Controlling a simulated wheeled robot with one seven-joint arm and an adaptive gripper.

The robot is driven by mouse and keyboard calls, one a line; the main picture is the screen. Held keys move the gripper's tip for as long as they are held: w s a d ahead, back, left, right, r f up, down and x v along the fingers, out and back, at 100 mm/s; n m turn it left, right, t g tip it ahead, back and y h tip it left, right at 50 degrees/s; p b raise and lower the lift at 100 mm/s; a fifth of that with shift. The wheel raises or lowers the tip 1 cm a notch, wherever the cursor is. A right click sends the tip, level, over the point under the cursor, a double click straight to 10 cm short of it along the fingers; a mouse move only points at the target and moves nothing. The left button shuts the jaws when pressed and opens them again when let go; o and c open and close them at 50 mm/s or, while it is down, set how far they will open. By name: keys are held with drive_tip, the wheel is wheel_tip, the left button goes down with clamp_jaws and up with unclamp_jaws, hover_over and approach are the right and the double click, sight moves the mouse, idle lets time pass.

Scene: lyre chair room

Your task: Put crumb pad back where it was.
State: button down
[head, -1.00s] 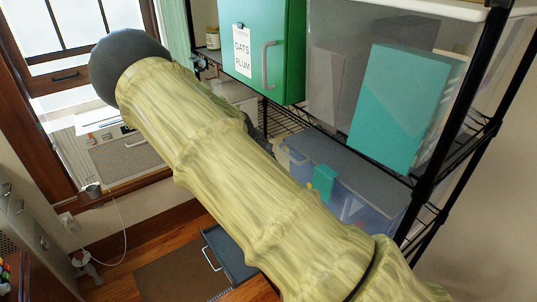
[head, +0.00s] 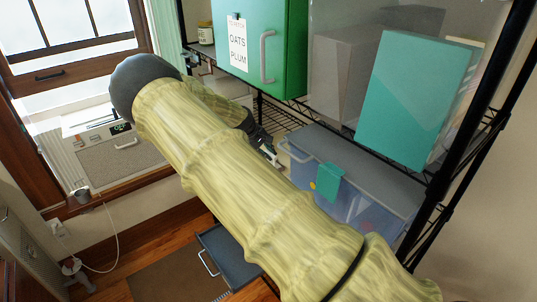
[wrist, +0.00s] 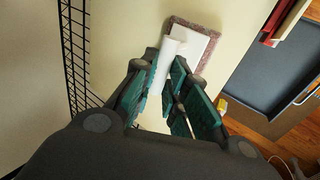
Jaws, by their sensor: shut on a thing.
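My gripper (wrist: 167,82) shows in the wrist view with its teal-lined fingers closed around a white roll-like part (wrist: 172,58). Right behind that part is a flat white piece with a speckled reddish rim, which I take to be the crumb pad (wrist: 211,40). Whether the two parts are joined is hard to tell. In the head view my gripper (head: 268,153) shows small beyond my arm, in front of the wire shelf and left of the lidded clear bin (head: 383,211). The held thing is too small there to make out.
A green cabinet labelled "OATS PLUM" (head: 285,45) stands on the rack above. A window counter with an appliance (head: 120,155) is at left. A blue-grey tray (head: 225,258) is low down.

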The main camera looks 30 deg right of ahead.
drive_tip(key=shift+s, duration=0.1)
drive_tip(key=c, duration=1.4)
unclamp_jaws()
drive_tip(key=shift+d+f, duration=0.1)
drive_tip(key=shift+c, duration=0.2)
drive_tip(key=shift+r, duration=0.2)
drive_tip(key=b+v, duration=0.3)
drive_tip(key=v, duration=0.9)
drive_tip(key=shift+b, duration=0.4)
